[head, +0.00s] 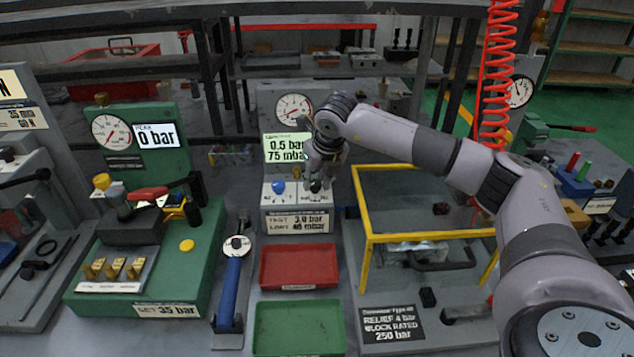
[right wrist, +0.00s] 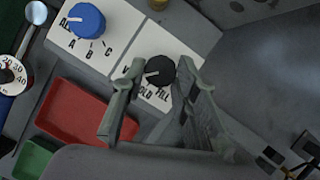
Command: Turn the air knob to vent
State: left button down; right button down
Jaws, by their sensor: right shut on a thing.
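The air knob is black with a white pointer; it shows in the right wrist view (right wrist: 160,68) on a pale panel marked HOLD and FILL, with a V showing beside a finger. The pointer faces left, toward the V side; the rest of that word is hidden. My right gripper (head: 318,180) reaches down onto the panel from above. In the right wrist view its fingers (right wrist: 158,98) stand on either side of the knob, shut on it. In the head view the gripper mostly covers the knob. My left gripper is not in view.
A blue knob (head: 278,187) sits left of the air knob. The green display (head: 287,148) reads 0.5 bar, 75 mbar, below a round gauge (head: 294,108). Red (head: 298,288) and green (head: 298,330) trays lie in front. A yellow frame (head: 366,240) stands to the right.

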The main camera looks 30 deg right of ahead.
jog(key=shift+r+m, duration=0.1)
jog(key=shift+m, duration=0.3)
jog(key=c, duration=1.2)
grip_release()
jog(key=shift+c, duration=0.2)
jog(key=v, duration=1.2)
jog(key=shift+a, duration=0.2)
